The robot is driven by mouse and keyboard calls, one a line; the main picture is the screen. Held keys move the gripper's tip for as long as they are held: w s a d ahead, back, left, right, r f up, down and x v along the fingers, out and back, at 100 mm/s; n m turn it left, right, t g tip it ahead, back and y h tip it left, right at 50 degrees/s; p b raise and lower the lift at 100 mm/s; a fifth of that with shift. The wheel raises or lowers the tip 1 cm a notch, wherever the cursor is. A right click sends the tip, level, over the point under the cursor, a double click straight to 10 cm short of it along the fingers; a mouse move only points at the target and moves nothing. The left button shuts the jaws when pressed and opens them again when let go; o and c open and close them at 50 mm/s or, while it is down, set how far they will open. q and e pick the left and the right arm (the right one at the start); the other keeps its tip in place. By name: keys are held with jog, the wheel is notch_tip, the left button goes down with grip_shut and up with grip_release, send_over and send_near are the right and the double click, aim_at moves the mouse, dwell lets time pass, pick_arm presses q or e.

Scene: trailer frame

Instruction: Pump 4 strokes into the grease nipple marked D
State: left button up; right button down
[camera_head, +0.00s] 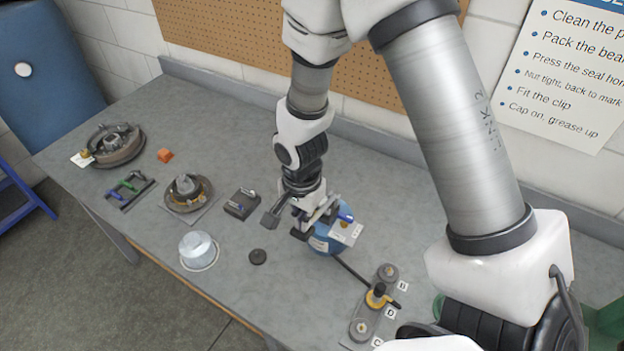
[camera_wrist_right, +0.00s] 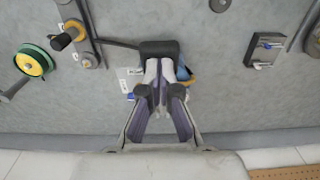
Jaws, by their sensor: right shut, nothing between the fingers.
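A blue grease pump (camera_head: 320,243) with a white label stands on the bench, mostly hidden under my right gripper (camera_head: 302,228). In the right wrist view my right gripper (camera_wrist_right: 158,68) is shut and empty, its fingertips right at a black block (camera_wrist_right: 160,47) over the pump; whether they touch cannot be told. A dark hose (camera_head: 352,270) runs from the pump to a black and yellow coupler (camera_head: 377,296) on a grey nipple plate (camera_head: 361,316). White letter tags stand along the plate; the middle one, seemingly D (camera_head: 390,313), is beside the coupler. My left gripper is out of view.
A pegboard wall is behind.

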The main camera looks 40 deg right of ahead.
aim_at(302, 233)
jog(key=shift+a+f, duration=0.2)
jog(key=shift+f, duration=0.5)
jog(key=shift+s+f, duration=0.1)
jog(key=shift+a+f+b, duration=0.15)
jog(key=shift+f+b, duration=0.35)
jog(key=shift+f, duration=0.6)
